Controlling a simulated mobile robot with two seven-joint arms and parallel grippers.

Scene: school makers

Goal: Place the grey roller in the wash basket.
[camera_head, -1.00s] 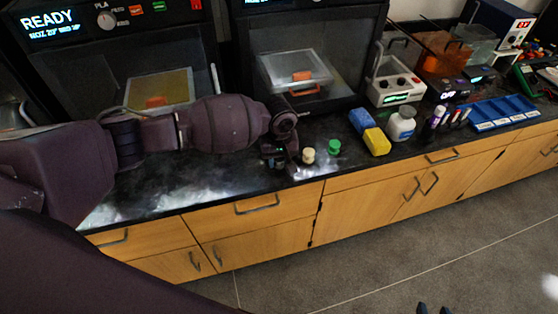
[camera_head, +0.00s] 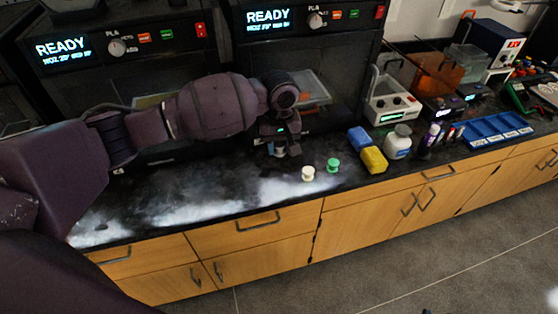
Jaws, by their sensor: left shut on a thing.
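My left gripper (camera_head: 279,150) hangs above the black counter, in front of the second printer. It is shut on a small greyish thing, apparently the grey roller (camera_head: 279,149), mostly hidden by the fingers. A cream roller (camera_head: 308,174) and a green roller (camera_head: 333,165) stand upright on the counter to its right. A wire handle rises over the white box with a green display (camera_head: 393,108), farther right; this seems to be where the wash basket is, but I cannot make out its inside. Only a dark tip, perhaps of my right gripper, shows at the bottom edge.
Two printers with READY screens (camera_head: 62,47) line the back. A blue and yellow sponge pair (camera_head: 373,160), a white bottle (camera_head: 398,142), purple tubes (camera_head: 431,138) and a blue tray (camera_head: 497,130) stand on the right. The counter's front left is clear.

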